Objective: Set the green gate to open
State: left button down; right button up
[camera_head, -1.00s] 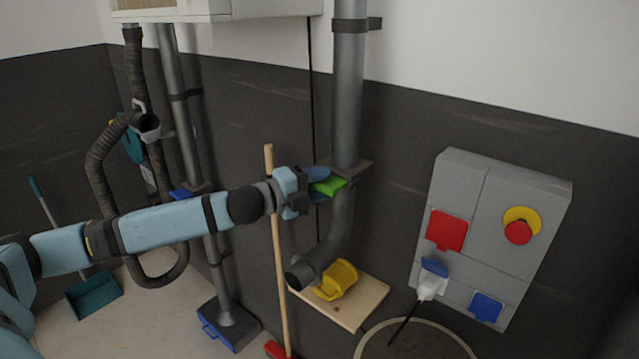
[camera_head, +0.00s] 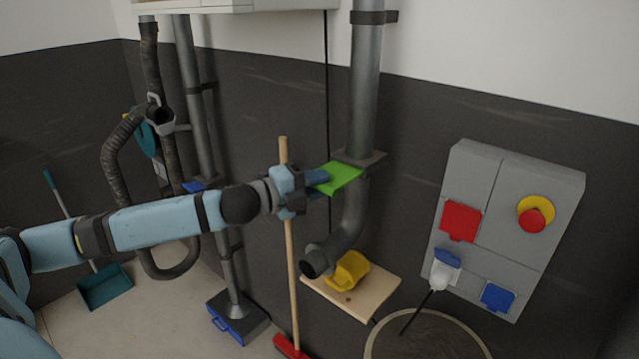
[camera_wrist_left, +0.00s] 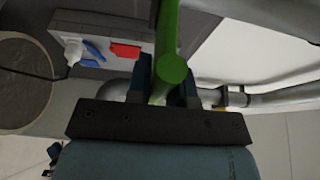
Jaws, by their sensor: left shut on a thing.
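The green gate (camera_head: 341,177) is a flat bright green plate that sticks out to the left from a flange on the grey vertical pipe (camera_head: 364,95). My left gripper (camera_head: 318,182) is shut on the green gate at its outer end, left of the pipe. In the left wrist view the green gate's rounded handle end (camera_wrist_left: 172,69) sits between the two dark fingers. The part of the gate inside the flange is hidden. My right gripper is in neither view.
Below the pipe's curved outlet, a yellow scoop (camera_head: 347,270) lies on a wooden board (camera_head: 372,292). A broom handle (camera_head: 290,235) stands close below my left gripper. A grey control box (camera_head: 505,225) is on the wall at right. A blue gate (camera_head: 193,187) is on another pipe.

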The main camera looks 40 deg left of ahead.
pick_arm(q)
jog(key=c, duration=1)
grip_release()
jog(key=shift+s+a+f+b, duration=0.2)
jog(key=shift+s+a+b, duration=0.15)
jog(key=shift+s, duration=0.2)
jog(key=shift+v, duration=6.25)
jog(key=shift+r, duration=0.15)
